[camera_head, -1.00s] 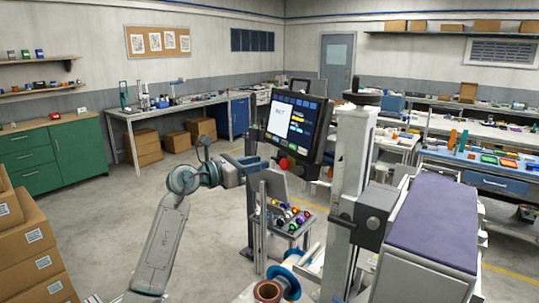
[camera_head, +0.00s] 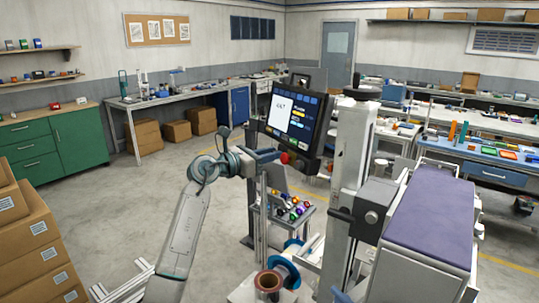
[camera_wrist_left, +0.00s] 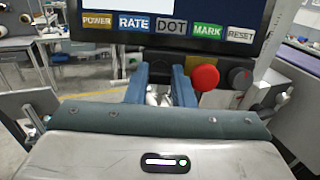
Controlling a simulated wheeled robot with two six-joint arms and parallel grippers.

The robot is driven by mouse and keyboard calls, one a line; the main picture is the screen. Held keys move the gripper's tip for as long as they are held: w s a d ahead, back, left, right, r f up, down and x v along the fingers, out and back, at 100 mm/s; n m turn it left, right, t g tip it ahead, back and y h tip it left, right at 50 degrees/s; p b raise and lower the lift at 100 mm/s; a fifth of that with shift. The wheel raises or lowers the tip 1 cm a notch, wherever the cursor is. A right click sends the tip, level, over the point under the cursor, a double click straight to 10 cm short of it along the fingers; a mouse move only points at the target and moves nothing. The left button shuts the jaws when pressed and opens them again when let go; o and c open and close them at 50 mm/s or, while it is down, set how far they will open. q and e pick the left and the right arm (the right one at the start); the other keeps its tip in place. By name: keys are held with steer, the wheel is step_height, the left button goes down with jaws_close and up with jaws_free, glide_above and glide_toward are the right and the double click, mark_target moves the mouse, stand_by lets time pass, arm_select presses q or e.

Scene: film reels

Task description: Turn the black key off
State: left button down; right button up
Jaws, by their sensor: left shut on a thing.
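The dark control panel (camera_head: 318,128) stands on a post, with a lit screen and a row of coloured labels. In the left wrist view the labels read POWER, RATE, DOT, MARK and RESET. My left gripper (camera_head: 276,156) is at the panel's lower edge. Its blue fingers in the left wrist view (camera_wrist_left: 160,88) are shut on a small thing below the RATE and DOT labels. That thing is where the black key sits, but the fingers and the wrist housing mostly hide it, so its angle cannot be told. My right gripper is not in view.
A red button (camera_wrist_left: 205,78) is just right of the fingers, with a dark round knob (camera_wrist_left: 239,78) beyond it. A small tray (camera_head: 290,208) of coloured pieces and a reel (camera_head: 283,273) are below. A machine with a purple top (camera_head: 432,220) stands at right.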

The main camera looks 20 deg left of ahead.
arm_select(q)
steer(key=n+y+p, duration=0.1)
steer(key=n+p, duration=0.2)
steer(key=n, duration=0.3)
steer(key=n+y+p, duration=0.1)
steer(key=n+p, duration=0.2)
steer(key=n, duration=0.4)
steer(key=n+y+p, duration=0.2)
steer(key=n+p, duration=0.1)
steer(key=n, duration=0.3)
steer(key=shift+d+r+n, duration=0.15)
steer(key=shift+d+n, duration=0.05)
steer(key=shift+n, duration=0.2)
stand_by(0.4)
steer(key=c, duration=1.5)
jaws_free()
steer(key=shift+s, duration=0.1)
